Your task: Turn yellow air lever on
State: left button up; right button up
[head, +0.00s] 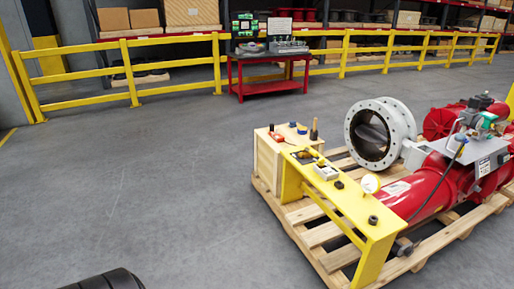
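A yellow stand (350,203) with a long flat top stands on a wooden pallet at the right. On its far end is a small dark fitting with a yellow-orange part (303,154), too small to tell whether it is the air lever or how it is turned. Beside it sits a grey box (326,172), and a round white gauge (371,184) stands further along. A red valve actuator (432,190) lies behind the stand, with a black hose on it. Neither of my grippers shows in the head view.
The wooden pallet (325,233) also bears a large grey flanged valve (398,125) and a wooden crate (268,157). A red workbench (270,87) stands at the back before yellow railings (130,72).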

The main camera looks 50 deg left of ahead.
aim_at(311, 151)
jog(key=u, duration=1.05)
jog(key=i+j, duration=0.15)
jog(key=i, duration=0.45)
